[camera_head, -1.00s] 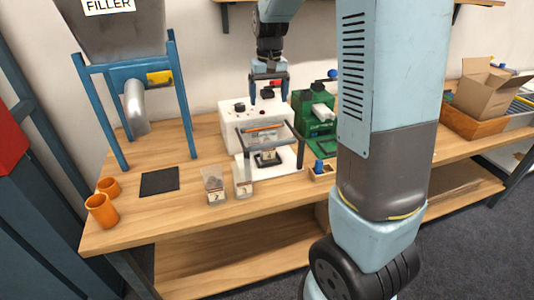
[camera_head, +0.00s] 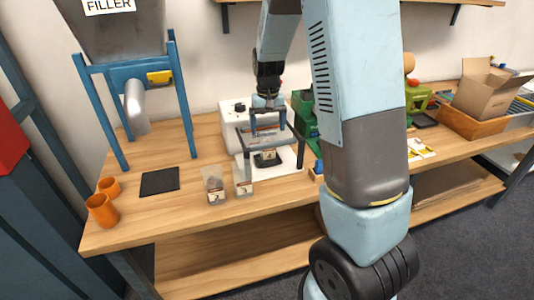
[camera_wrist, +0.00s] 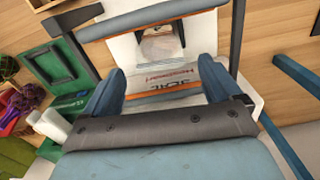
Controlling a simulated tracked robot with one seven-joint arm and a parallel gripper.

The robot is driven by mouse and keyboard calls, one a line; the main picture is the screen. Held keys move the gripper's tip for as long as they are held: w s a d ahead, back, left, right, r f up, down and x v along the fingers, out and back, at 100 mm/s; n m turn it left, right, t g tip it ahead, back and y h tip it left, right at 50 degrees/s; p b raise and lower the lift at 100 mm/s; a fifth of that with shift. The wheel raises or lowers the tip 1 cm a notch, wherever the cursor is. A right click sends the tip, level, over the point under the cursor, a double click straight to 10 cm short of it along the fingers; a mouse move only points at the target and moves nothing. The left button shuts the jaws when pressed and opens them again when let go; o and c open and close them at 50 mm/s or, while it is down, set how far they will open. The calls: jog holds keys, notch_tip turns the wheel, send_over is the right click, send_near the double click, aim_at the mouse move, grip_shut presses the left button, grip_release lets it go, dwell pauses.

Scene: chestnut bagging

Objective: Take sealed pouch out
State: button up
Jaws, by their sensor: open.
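The sealer (camera_head: 228,128) is a white machine with a dark frame and bar standing over its white base. A small clear pouch (camera_head: 267,156) stands in a dark holder under that frame. In the wrist view the pouch (camera_wrist: 160,46) shows beyond the sealer's orange-edged bar, partly hidden by the frame. My gripper (camera_head: 268,126) is open and empty, pointing down over the sealer, above and behind the pouch. In the wrist view its two blue fingers (camera_wrist: 160,82) are spread on either side of the sealer's lettered panel, apart from the pouch.
Two clear labelled pouches (camera_head: 214,190) (camera_head: 243,181) stand in front on the bench. A dark mat (camera_head: 160,181), orange cups (camera_head: 101,210) and the filler (camera_head: 135,105) are at left. A green machine (camera_head: 304,110) stands close at right. A cardboard box (camera_head: 484,92) is far right.

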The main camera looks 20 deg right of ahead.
aim_at(268, 133)
jog(key=shift+f, duration=1.85)
jog(key=shift+c, duration=0.2)
jog(key=c, duration=1.5)
jog(key=shift+r, duration=0.15)
